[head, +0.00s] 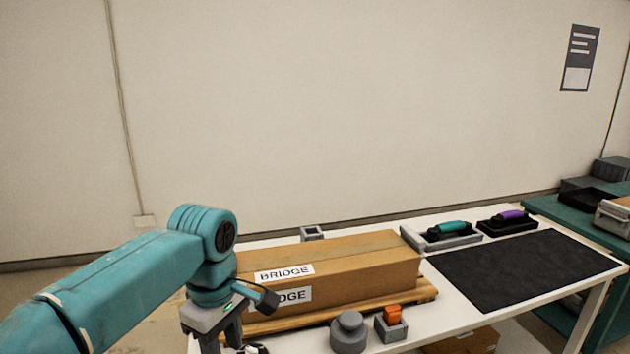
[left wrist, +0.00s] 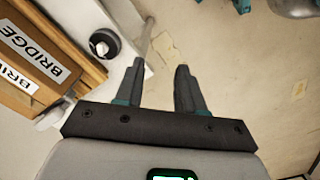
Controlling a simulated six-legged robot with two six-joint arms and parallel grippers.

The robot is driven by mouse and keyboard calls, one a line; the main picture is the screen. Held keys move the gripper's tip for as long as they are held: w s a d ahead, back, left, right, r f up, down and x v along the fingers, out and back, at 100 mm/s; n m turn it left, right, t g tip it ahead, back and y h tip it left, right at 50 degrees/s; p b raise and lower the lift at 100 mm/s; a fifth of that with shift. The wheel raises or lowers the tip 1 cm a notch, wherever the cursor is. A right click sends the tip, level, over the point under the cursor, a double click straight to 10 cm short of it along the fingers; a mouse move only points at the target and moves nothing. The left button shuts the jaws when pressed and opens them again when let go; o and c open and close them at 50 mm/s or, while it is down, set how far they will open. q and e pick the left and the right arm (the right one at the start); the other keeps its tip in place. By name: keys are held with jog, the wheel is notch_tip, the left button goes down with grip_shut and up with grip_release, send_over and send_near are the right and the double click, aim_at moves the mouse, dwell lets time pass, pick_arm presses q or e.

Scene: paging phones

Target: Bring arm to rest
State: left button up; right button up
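My left arm comes in from the left in the head view, and its gripper (head: 232,344) points down at the near left corner of the white table (head: 465,283). The gripper's lower end is cut off by the picture's bottom edge. In the left wrist view the two fingers of the left gripper (left wrist: 158,72) stand apart with only floor between them. It is empty and beside the table edge. The cardboard box marked BRIDGE (head: 345,265) lies behind the gripper and shows at the left of the wrist view (left wrist: 28,60). My right gripper is not in view.
A round black-and-white item (left wrist: 104,44) sits near the table edge. Teal (head: 449,229) and purple (head: 510,216) handsets lie behind a bare black mat (head: 525,268).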

pick_arm(q)
notch_tip(320, 180, down, 24)
jog(key=s+d+m+h+p, duration=0.1)
jog(key=s+d+m+h, duration=0.15)
jog(key=m, duration=0.35)
jog(key=s+f+m+h+p, duration=0.1)
jog(key=s+f+m, duration=0.3)
jog(key=s+f, duration=1)
jog(key=s, duration=0.4)
jog(key=shift+s+f+p, duration=0.25)
jog(key=shift+f+p, duration=0.05)
jog(key=shift+f, duration=0.1)
